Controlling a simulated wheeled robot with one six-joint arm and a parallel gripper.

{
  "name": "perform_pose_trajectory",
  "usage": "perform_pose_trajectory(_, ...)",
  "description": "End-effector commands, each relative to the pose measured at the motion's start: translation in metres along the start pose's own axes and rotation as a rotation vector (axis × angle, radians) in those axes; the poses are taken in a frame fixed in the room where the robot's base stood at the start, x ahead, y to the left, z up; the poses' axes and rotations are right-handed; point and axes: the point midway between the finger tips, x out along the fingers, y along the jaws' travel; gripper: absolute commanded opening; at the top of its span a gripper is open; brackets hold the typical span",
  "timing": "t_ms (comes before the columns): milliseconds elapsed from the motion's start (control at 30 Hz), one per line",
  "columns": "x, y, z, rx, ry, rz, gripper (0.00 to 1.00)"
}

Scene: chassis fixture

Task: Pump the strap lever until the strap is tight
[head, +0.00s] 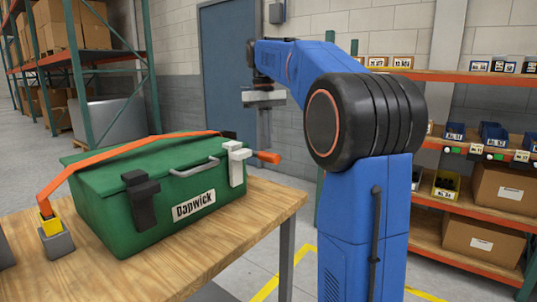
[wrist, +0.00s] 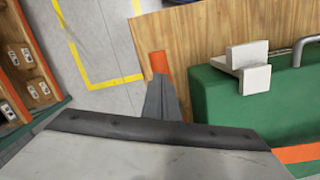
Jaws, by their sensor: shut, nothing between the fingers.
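The orange strap (head: 125,149) runs from a yellow-and-grey anchor (head: 50,226) over the lid of a green case (head: 112,215) labelled Dapwick. Its near part also shows in the wrist view (wrist: 297,154). An orange lever grip (head: 266,157) sticks out to the right of the case; it also shows in the wrist view (wrist: 159,62). The lever's base is hidden. My gripper (head: 264,147) points down, shut and empty, with its tips close to the orange grip. In the wrist view the fingers overlap the grip's lower end; I cannot tell whether they touch.
A white latch (head: 237,162) and a black latch (head: 140,198) sit on the case front, with a grey handle (head: 194,168) between them. The wooden table (head: 245,210) is bare at front right. Shelves with bins (head: 490,135) stand at right.

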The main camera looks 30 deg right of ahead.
Motion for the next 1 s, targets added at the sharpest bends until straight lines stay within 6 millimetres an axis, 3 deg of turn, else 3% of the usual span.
perform_pose_trajectory(567,0.008,0.000,0.000,0.000,0.000,0.000,0.00)
perform_pose_trajectory(1000,0.046,0.000,-0.004,0.000,-0.002,-0.001,0.00)
